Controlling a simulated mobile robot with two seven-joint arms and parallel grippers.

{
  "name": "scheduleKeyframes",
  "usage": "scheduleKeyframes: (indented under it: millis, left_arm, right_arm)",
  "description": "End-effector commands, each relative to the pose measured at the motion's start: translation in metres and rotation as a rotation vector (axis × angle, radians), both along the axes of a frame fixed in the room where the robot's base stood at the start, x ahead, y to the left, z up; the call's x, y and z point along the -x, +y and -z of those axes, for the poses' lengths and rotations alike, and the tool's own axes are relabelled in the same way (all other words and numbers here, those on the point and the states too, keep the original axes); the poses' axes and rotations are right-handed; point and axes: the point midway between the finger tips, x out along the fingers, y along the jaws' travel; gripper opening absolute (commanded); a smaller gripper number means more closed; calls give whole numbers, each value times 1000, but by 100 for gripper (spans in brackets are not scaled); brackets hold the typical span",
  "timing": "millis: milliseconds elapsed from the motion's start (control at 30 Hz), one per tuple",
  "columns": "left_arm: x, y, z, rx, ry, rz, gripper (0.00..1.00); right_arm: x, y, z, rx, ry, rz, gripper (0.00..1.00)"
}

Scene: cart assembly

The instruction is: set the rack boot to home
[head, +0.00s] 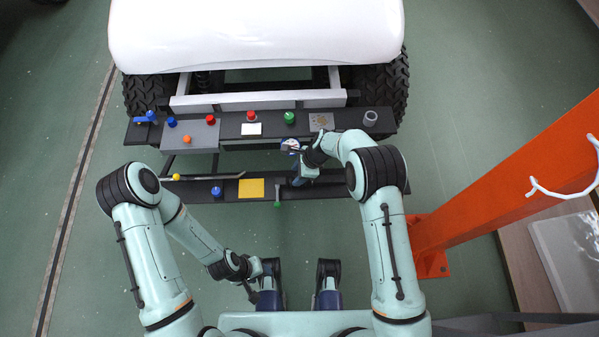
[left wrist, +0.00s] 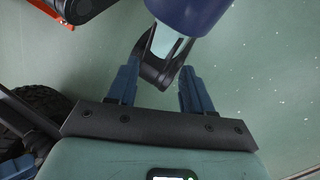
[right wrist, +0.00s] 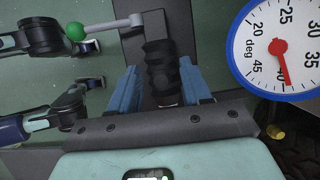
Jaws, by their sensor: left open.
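The rack boot (right wrist: 162,72), a black ribbed sleeve, shows in the right wrist view. It lies between the two blue fingers of my right gripper (right wrist: 162,92), which look open around it. Whether they touch it I cannot tell. In the head view my right gripper (head: 301,176) is over the front beam, and the boot is hidden there. A white round dial (right wrist: 285,45) marked in degrees, with a red pointer near 40, is beside the boot; it also shows in the head view (head: 290,144). My left gripper (left wrist: 160,92) is open and empty, low near my base.
A lever with a green ball (right wrist: 76,31) is close to the boot. The cart's panel carries red (head: 251,115) and green knobs (head: 289,117) and a grey cup (head: 370,118). A yellow pad (head: 251,188) lies on the front beam. An orange post (head: 500,190) stands at the right.

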Motion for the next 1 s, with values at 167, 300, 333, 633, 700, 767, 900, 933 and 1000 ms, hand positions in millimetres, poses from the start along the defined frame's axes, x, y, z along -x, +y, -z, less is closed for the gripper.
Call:
scheduleKeyframes:
  millis: [167, 300, 333, 633, 700, 767, 900, 933, 1000]
  left_arm:
    - [0, 0, -1, 0, 0, 0, 51]
    - [1, 0, -4, 1, 4, 1, 51]
    - [1, 0, -5, 1, 5, 2, 51]
    - [6, 0, -14, 3, 20, 4, 51]
    - [7, 0, -16, 4, 23, 5, 51]
    - [7, 0, -17, 4, 25, 6, 51]
    - [8, 0, -19, 4, 28, 6, 51]
    - [8, 0, -19, 5, 29, 6, 51]
    - [8, 0, -19, 5, 29, 6, 51]
  right_arm:
    - [0, -2, -2, 1, -1, 1, 48]
    - [-1, -8, -18, 1, -1, 2, 48]
    - [-1, -10, -23, 1, -1, 2, 48]
    - [-2, -35, -86, 0, -4, 2, 48]
    - [-2, -40, -98, 0, -3, 0, 48]
    - [-2, -43, -107, 0, -3, 0, 48]
    - [-2, -49, -120, 0, -1, 0, 48]
    - [-2, -50, -121, 0, 0, 0, 48]
    - [-2, -51, -123, 1, 1, 0, 48]
